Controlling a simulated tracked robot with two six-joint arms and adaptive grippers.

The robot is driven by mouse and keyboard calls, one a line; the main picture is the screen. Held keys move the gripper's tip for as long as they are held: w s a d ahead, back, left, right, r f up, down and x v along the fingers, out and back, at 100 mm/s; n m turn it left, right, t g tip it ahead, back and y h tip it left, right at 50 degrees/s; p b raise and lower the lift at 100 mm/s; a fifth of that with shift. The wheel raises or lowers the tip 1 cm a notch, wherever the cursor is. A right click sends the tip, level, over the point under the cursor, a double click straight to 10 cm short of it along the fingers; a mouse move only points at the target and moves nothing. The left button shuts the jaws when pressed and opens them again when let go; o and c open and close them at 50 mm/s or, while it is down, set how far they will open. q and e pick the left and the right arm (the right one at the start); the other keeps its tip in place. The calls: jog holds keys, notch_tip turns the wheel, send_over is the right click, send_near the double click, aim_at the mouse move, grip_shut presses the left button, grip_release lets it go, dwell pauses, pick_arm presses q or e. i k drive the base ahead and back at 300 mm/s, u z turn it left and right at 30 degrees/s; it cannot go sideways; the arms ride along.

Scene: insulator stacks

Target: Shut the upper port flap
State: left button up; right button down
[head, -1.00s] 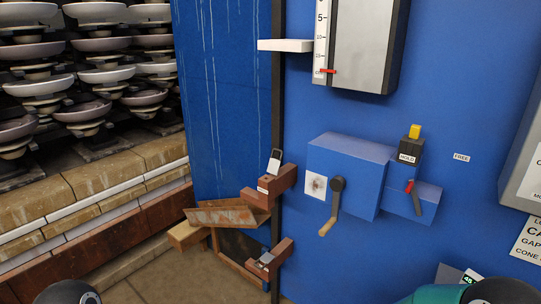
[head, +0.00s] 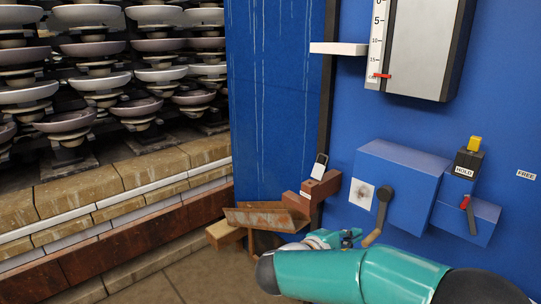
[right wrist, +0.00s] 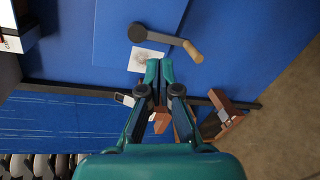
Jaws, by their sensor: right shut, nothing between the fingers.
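The upper port flap (head: 265,217) is a rusty brown plate. It stands out to the left from the reddish-brown upper port block (head: 320,187) at the blue wall's edge, and it looks open. A pale latch (head: 319,166) stands up on that block. My right gripper (head: 350,238) is shut and empty, just below and right of the block. In the right wrist view its fingertips (right wrist: 158,72) are together, over the blue wall beside the crank plate. My left gripper is not in view.
A crank (head: 383,207) with a wooden handle projects from the blue box (head: 410,180), close to my right gripper. Insulator stacks (head: 95,75) stand on a brick ledge at left.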

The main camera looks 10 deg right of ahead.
aim_at(319, 170)
jog(key=u, duration=0.75)
jog(key=i, duration=3.85)
jog(key=z, duration=2.5)
jog(key=k, duration=0.2)
jog(key=z, duration=0.15)
